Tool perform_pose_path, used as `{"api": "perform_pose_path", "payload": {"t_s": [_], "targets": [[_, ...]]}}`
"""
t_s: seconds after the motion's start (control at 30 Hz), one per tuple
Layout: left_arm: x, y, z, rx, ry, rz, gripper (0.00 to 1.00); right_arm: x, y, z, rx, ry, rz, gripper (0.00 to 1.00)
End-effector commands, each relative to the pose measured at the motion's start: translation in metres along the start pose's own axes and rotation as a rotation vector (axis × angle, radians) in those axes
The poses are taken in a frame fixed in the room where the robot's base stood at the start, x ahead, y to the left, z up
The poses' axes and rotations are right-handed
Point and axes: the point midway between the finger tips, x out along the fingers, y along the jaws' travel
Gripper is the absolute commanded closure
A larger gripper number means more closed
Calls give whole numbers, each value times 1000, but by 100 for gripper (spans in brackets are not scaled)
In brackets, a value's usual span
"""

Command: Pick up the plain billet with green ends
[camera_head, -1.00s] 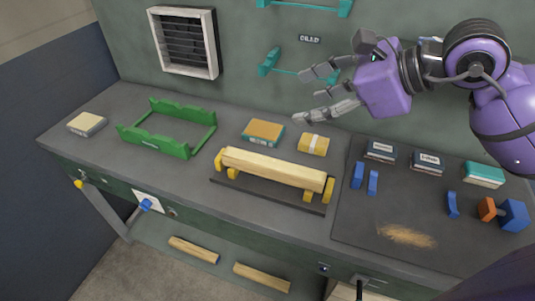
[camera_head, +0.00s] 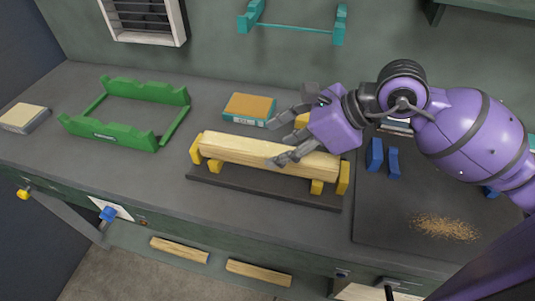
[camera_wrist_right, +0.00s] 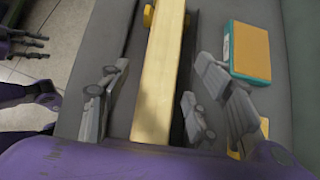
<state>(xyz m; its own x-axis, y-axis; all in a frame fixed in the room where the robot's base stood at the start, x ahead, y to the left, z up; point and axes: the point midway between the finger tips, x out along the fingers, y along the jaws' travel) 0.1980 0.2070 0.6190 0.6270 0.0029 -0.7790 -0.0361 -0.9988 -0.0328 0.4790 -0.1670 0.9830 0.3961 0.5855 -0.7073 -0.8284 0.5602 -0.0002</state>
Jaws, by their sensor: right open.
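A plain pale wooden billet (camera_head: 235,148) lies across yellow supports (camera_head: 343,177) on a dark base (camera_head: 250,185) on the bench. I cannot make out green on its ends. My right gripper (camera_head: 285,135) is open above the billet's right half, its fingers spread across its width. In the right wrist view the billet (camera_wrist_right: 162,75) runs between the open fingers (camera_wrist_right: 150,105), with a gap on each side. Dark finger-like parts at the left of that view look like my left gripper (camera_wrist_right: 25,48); their opening is unclear.
An orange-topped box (camera_head: 249,108) stands just behind the billet. A green cradle (camera_head: 125,138) stands to the left. Blue blocks (camera_head: 375,155) stand on a dark mat (camera_head: 385,225) to the right. Two more billets (camera_head: 180,250) lie on the lower shelf.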

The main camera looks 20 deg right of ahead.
Motion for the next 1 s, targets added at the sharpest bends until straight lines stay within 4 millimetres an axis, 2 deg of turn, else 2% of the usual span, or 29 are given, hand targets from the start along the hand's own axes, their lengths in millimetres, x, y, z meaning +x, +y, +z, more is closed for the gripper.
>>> {"api": "perform_pose_path", "payload": {"t_s": [0.27,0.57,1.0], "targets": [[-3,0,4,-3,-11,1,60,38,0,2,0,-3,1,43],[-3,0,8,-3,-18,1,60,42,-1,1,-1,-1,-1,44],[-4,0,4,-2,-10,1,60,42,-1,1,-1,0,0,100]]}}
